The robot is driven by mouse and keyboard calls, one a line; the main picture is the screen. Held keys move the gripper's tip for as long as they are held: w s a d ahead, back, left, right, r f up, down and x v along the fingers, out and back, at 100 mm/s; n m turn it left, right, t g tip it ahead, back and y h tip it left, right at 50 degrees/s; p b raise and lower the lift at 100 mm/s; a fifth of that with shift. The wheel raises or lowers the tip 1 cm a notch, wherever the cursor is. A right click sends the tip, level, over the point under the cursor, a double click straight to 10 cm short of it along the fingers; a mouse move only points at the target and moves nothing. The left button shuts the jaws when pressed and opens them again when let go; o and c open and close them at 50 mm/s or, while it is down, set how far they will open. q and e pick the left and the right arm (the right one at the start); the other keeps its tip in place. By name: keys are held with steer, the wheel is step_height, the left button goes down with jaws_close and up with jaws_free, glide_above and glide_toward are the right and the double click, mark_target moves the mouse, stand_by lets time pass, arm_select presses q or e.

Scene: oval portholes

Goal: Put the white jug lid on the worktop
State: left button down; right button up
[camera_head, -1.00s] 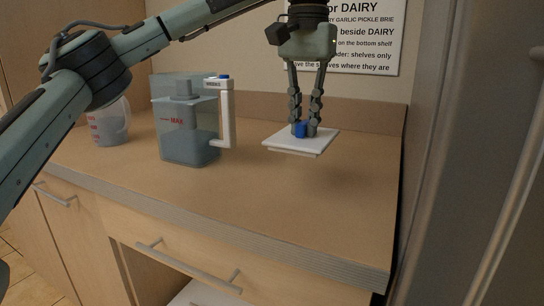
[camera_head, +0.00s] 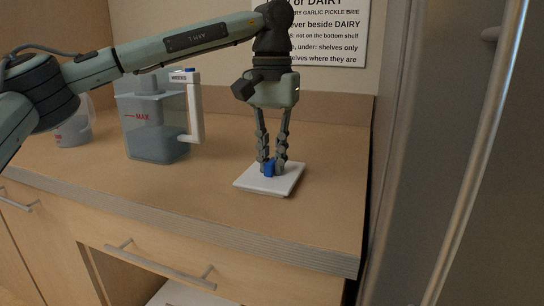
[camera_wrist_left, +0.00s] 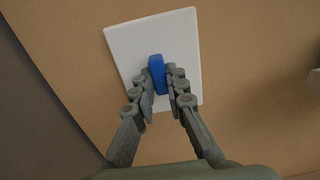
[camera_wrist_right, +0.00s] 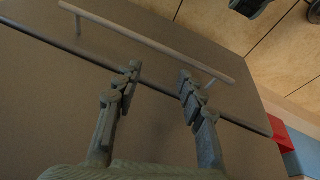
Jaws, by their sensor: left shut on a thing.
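The white jug lid (camera_head: 287,184) is a flat white plate with a blue knob (camera_head: 269,169) at its middle. It lies flat at the worktop (camera_head: 220,205); I cannot tell whether its underside touches the wood. My left gripper (camera_head: 271,165) points down and is shut on the blue knob. The left wrist view shows the lid (camera_wrist_left: 140,40) with the knob (camera_wrist_left: 157,74) between the fingers. The grey see-through jug (camera_head: 155,135) stands left of the lid, with a white handle. My right gripper (camera_wrist_right: 157,88) is open and empty in the right wrist view, facing a panel with a bar handle.
A clear measuring cup (camera_head: 73,128) stands at the left behind my arm. A tall grey door (camera_head: 430,150) borders the worktop on the right. The worktop around the lid is clear.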

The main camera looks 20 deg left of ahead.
mark_target(273, 160)
arm_select(q)
steer(key=c, duration=1.5)
jaws_free()
steer(key=shift+c, duration=0.2)
arm_select(e)
steer(key=shift+d, duration=0.1)
arm_select(q)
step_height(273, 160, up, 9)
steer(key=shift+r+p, duration=0.1)
steer(key=shift+p, duration=0.35)
step_height(273, 160, up, 3)
steer(key=shift+r+p, duration=0.1)
steer(key=shift+p, duration=0.3)
arm_select(e)
steer(key=f, duration=0.3)
steer(key=shift+a+f, duration=0.2)
steer(key=shift+f, duration=0.2)
